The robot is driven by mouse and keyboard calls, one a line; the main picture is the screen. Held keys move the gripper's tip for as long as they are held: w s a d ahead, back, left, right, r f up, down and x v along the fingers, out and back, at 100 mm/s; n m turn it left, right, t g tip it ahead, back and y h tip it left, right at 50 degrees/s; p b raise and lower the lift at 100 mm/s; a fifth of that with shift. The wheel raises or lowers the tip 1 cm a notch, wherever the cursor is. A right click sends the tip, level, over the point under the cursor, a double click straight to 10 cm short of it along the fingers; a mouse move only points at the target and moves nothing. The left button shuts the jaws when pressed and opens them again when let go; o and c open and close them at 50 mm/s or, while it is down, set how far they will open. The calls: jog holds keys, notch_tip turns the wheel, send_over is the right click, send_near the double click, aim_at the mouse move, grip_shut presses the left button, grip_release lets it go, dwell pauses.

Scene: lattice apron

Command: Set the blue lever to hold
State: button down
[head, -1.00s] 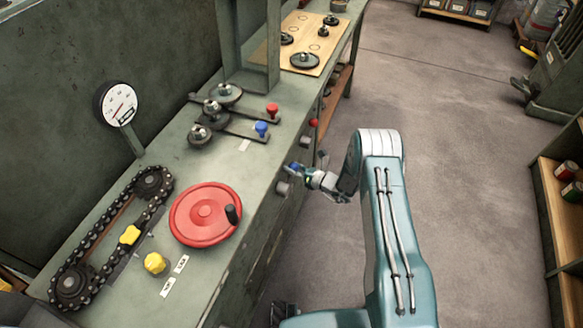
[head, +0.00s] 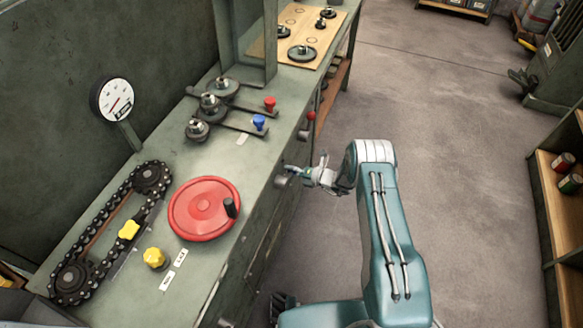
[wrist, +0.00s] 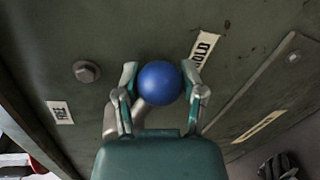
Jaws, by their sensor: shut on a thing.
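The blue lever's round knob (wrist: 160,83) shows in the wrist view between the two fingers of my gripper (wrist: 160,80), which is shut on it. A grey shaft runs from the knob down behind my gripper; its far end is hidden. A white HOLD label (wrist: 203,47) is just up and right of the knob. Another small white label (wrist: 60,112), only partly legible, is farther off at left. In the head view my gripper (head: 296,172) is at the bench's front face, and the blue knob is hardly visible there.
The green bench (head: 240,165) carries a red handwheel (head: 203,208), a chain drive (head: 110,232), a gauge (head: 115,100) and separate red (head: 269,103) and blue (head: 259,122) knobs on top. A grey round fitting (head: 281,181) juts from its front.

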jog(key=shift+w+f+m, duration=0.15)
jog(key=shift+f+m, duration=0.05)
jog(key=shift+m, duration=0.2)
jog(key=shift+f, duration=0.15)
jog(key=shift+c, duration=0.9)
grip_release()
jog(key=shift+d, duration=0.1)
jog(key=v, duration=1.2)
